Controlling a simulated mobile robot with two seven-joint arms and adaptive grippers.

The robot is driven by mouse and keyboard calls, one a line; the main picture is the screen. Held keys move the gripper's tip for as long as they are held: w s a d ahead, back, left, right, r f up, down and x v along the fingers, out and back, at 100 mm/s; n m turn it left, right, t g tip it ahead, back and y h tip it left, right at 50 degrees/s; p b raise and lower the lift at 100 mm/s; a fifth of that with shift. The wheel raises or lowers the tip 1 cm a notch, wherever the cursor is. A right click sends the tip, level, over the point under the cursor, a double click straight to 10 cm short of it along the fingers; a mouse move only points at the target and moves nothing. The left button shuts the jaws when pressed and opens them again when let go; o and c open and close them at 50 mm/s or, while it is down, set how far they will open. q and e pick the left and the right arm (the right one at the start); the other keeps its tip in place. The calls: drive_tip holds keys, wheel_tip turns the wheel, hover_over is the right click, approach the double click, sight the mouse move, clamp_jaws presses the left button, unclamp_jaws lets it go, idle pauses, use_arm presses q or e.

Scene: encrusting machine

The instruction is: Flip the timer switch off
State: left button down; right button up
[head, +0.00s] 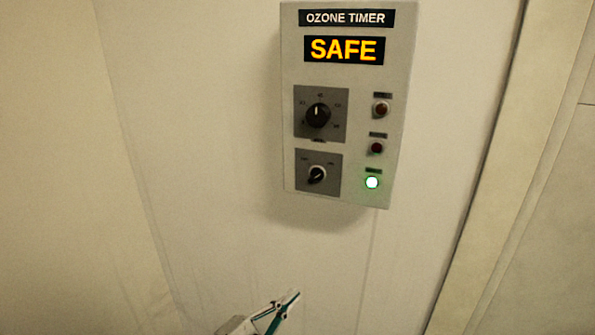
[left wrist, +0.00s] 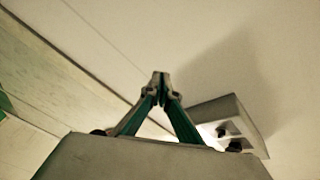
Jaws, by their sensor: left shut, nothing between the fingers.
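The ozone timer box (head: 348,200) is a pale panel on the wall in the upper middle of the head view, with a lit yellow "SAFE" sign. Its lower black rotary switch (head: 317,174) sits on a grey plate, with the pointer slanting to the lower left. A larger black dial (head: 318,115) is above it, its white mark pointing up. My left gripper (head: 296,293) is below the box, apart from it, shut and empty. In the left wrist view its fingertips (left wrist: 160,74) meet, and the box (left wrist: 228,108) shows to their right. My right gripper is not in view.
Two dark red lamps (head: 381,109) and a lit green-white lamp (head: 372,183) run down the box's right side. A vertical trim strip (head: 485,170) stands to the right. The wall (head: 210,130) left of and below the box is bare.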

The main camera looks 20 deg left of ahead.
use_arm(q)
drive_tip(key=w+d+r+m+g+h, duration=0.1)
drive_tip(key=d+r+m+h, duration=0.3)
drive_tip(key=r+m, duration=0.5)
drive_tip(key=w+d+r+m+g+h, duration=0.1)
drive_tip(key=r+m+h, duration=0.55)
drive_tip(key=r, duration=0.35)
drive_tip(key=s+d+r+m+g+h+b, duration=0.15)
drive_tip(key=r+m+g, duration=0.25)
drive_tip(key=m, duration=0.4)
drive_tip(key=s+d+r+m+g, duration=0.2)
drive_tip(key=s+r+m+g, duration=0.15)
drive_tip(key=m, duration=0.45)
drive_tip(key=s+d+r+m+g, duration=0.15)
drive_tip(key=r+m+g, duration=0.3)
drive_tip(key=m, duration=0.45)
drive_tip(key=w+a+r+m+t+y+b, duration=0.1)
drive_tip(key=a+r+m+t+y, duration=0.2)
drive_tip(key=a, duration=0.6)
drive_tip(key=w+a+r+m+t+y+b, duration=0.1)
drive_tip(key=a+r+m+t+y, duration=0.2)
drive_tip(key=a+m+y, duration=0.5)
drive_tip(key=shift+w+a+r+m+t+y, duration=0.3)
drive_tip(key=shift+a+r+m, duration=0.1)
drive_tip(key=shift+r+m, duration=0.4)
drive_tip(key=shift+w+d+f, duration=0.1)
drive_tip(key=shift+f, duration=0.05)
